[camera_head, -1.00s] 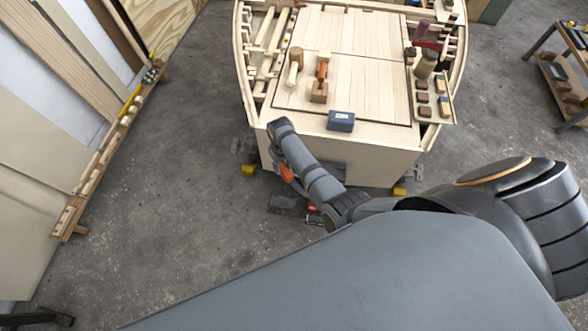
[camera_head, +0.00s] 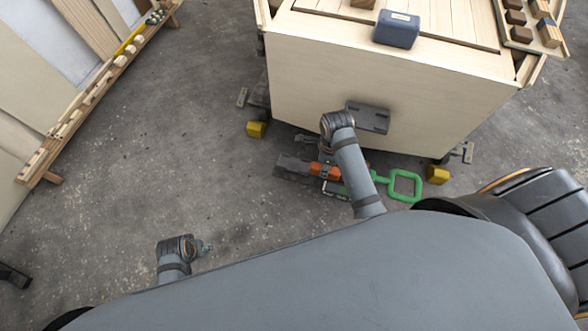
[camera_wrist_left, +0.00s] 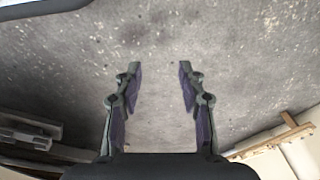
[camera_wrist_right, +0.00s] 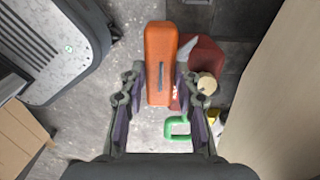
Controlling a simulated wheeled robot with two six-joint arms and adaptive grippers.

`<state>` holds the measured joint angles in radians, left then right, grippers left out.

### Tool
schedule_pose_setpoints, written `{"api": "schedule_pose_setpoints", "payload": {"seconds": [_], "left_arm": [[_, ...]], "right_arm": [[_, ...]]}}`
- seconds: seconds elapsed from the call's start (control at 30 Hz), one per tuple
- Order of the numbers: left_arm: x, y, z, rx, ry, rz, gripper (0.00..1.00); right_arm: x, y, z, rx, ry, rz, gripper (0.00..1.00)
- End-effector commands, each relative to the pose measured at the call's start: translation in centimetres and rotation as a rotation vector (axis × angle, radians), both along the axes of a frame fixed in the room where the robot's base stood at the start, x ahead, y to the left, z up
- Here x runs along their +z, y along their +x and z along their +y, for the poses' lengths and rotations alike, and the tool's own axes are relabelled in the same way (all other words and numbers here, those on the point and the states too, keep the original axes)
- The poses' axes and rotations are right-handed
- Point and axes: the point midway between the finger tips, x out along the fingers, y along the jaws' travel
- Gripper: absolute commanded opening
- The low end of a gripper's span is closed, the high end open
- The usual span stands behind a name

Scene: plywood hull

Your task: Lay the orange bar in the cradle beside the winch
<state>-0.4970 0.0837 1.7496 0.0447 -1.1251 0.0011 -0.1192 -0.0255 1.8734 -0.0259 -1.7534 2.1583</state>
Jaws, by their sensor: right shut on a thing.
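The orange bar (camera_wrist_right: 160,62) is between the fingers of my right gripper (camera_wrist_right: 160,88), which is shut on its near end. In the head view the bar (camera_head: 324,171) shows low in front of the hull, partly hidden by my right arm. Beside it, the right wrist view shows a red body (camera_wrist_right: 207,62) with a pale round knob and a green looped handle (camera_wrist_right: 177,128); this may be the winch. The handle (camera_head: 404,185) also shows in the head view. I cannot make out the cradle clearly. My left gripper (camera_wrist_left: 157,75) is open and empty above bare floor.
The plywood hull (camera_head: 390,95) stands close ahead, with a dark plate (camera_head: 368,117) on its face and yellow blocks (camera_head: 256,129) at its foot. A blue box (camera_head: 397,29) sits on top. A wooden rack (camera_head: 90,95) leans at the left. Open concrete floor lies between.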

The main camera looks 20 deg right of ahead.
Motion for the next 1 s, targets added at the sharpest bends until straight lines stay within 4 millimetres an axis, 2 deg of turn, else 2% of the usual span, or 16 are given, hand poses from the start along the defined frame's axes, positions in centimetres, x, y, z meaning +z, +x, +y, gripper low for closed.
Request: {"api": "schedule_pose_setpoints", "payload": {"seconds": [0.17, 0.43, 0.53, 0.6, 0.73, 1.0], "left_arm": [[1.3, 0.3, -0.3, -0.003, -0.006, -0.001, 0.4], [8.4, 0.2, -1.9, -0.02, -0.033, 0.01, 0.4], [9.4, -0.2, -2.6, -0.029, -0.051, -0.01, 0.4], [7.7, 0.0, -3.0, -0.032, -0.07, -0.054, 0.4], [6.0, 0.6, -3.7, -0.033, -0.101, -0.142, 0.4], [5.4, 1.1, -4.2, -0.031, -0.119, -0.201, 0.4]], "right_arm": [[-0.6, 1.2, 0.6, -0.002, 0.002, -0.002, 0.0], [-3.2, 6.1, 3.2, 0.001, 0.002, -0.001, 0.0], [-4.6, 8.4, 4.4, 0.002, 0.002, -0.002, 0.0], [-6.4, 9.4, 4.9, 0.001, 0.001, 0.001, 0.0], [-8.5, 11.1, 5.8, 0.002, 0.0, 0.001, 0.0], [-9.4, 12.1, 6.3, 0.001, 0.0, 0.0, 0.0]]}}
